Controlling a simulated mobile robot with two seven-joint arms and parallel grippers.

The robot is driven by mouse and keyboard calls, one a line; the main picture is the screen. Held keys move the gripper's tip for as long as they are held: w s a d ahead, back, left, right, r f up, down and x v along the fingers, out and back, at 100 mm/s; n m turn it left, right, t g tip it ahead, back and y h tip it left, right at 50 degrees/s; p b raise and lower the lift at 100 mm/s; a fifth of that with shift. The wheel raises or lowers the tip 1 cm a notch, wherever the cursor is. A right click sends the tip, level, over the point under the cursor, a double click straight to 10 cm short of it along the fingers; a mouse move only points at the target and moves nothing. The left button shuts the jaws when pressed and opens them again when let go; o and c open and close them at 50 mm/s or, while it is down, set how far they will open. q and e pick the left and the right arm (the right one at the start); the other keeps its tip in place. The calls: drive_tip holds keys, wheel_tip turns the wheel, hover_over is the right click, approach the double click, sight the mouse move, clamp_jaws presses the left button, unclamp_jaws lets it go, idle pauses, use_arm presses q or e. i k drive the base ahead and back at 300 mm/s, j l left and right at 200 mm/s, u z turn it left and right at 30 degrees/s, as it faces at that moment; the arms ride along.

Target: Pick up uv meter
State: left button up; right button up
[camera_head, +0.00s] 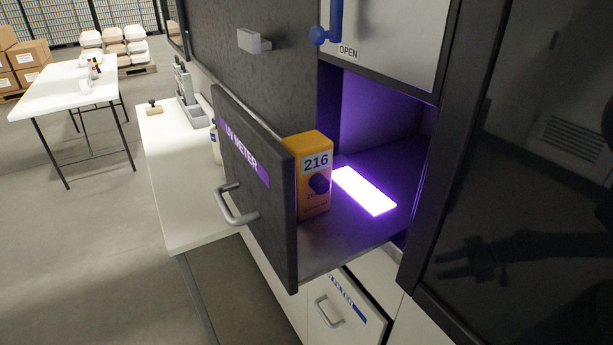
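The UV meter (315,204) is a yellow-orange box with a white display reading 216 and a dark round knob on its front. It stands upright on the pulled-out drawer (351,230), just behind the drawer's dark front panel (250,205) labelled "UV METER". The panel hides part of the meter's left side. A glowing violet-white rectangle (364,190) lies on the drawer floor to the right of the meter. Neither of my grippers shows as a solid thing in this view; a dim gripper-like shape appears only on the dark glossy panel at right.
The drawer's grey handle (236,208) sticks out toward the left. A blue lever (329,26) marked "OPEN" is above the lit opening. A dark glossy panel (540,190) bounds the right. A white counter (178,185) stands behind left, with open floor in front of it.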

sight(312, 151)
drive_tip(key=k+l, duration=0.15)
drive_tip(key=k, duration=0.6)
drive_tip(key=k+l, duration=0.15)
drive_tip(key=k, duration=0.6)
